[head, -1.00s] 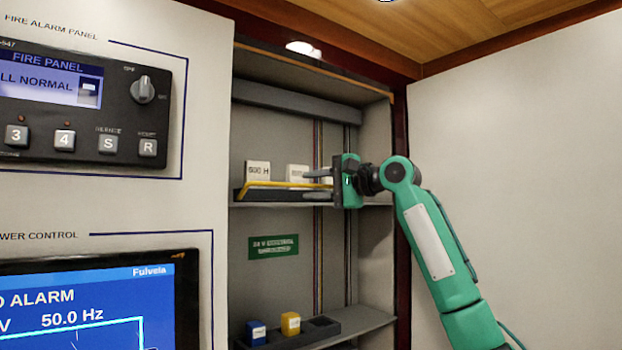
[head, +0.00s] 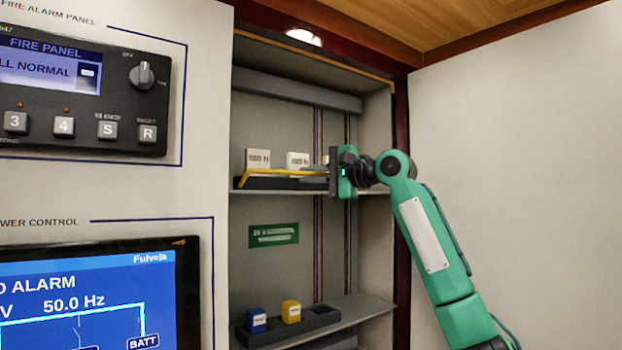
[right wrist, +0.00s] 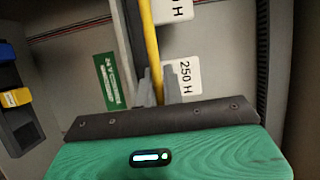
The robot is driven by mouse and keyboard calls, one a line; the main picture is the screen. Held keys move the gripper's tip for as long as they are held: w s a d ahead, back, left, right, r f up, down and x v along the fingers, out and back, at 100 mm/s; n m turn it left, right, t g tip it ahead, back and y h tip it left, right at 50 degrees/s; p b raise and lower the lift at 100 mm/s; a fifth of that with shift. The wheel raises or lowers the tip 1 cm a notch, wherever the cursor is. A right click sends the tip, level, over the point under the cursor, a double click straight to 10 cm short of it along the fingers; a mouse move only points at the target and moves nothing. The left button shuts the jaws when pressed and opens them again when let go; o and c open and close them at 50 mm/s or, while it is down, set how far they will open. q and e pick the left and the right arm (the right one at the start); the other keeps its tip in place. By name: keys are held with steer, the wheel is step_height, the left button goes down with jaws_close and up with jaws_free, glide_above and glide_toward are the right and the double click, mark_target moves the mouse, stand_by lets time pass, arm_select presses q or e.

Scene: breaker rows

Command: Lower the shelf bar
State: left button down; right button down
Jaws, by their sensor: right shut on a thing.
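The yellow shelf bar (head: 275,172) runs along the front of the upper shelf in the cabinet, a little above a dark tray (head: 258,184). Its left end bends down to the tray. My right gripper (head: 318,171) is shut on the bar near its right end. In the right wrist view the bar (right wrist: 151,45) runs down between the fingertips of my right gripper (right wrist: 158,88). The fingers and gripper body hide the bar's right end. My left gripper is not in view.
White blocks (head: 297,161) stand behind the bar; one (right wrist: 184,76) is close beside the fingers. A lower shelf tray (head: 320,318) holds a blue block (head: 257,320) and a yellow block (head: 291,311). The cabinet's right wall is close to my right arm.

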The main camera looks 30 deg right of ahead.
steer(key=shift+s+f+n+t+y+b, duration=0.25)
steer(key=shift+n+t+y+b, duration=0.3)
steer(key=shift+b, duration=0.55)
steer(key=shift+s+f+n+t+y+b, duration=0.1)
steer(key=shift+f+n+t+y+b, duration=0.25)
steer(key=shift+t+y+b, duration=0.45)
steer(key=shift+s+f+n+t+y+b, duration=0.25)
steer(key=shift+n+t+y+b, duration=0.4)
steer(key=shift+b, duration=0.7)
steer(key=c, duration=1.5)
jaws_free()
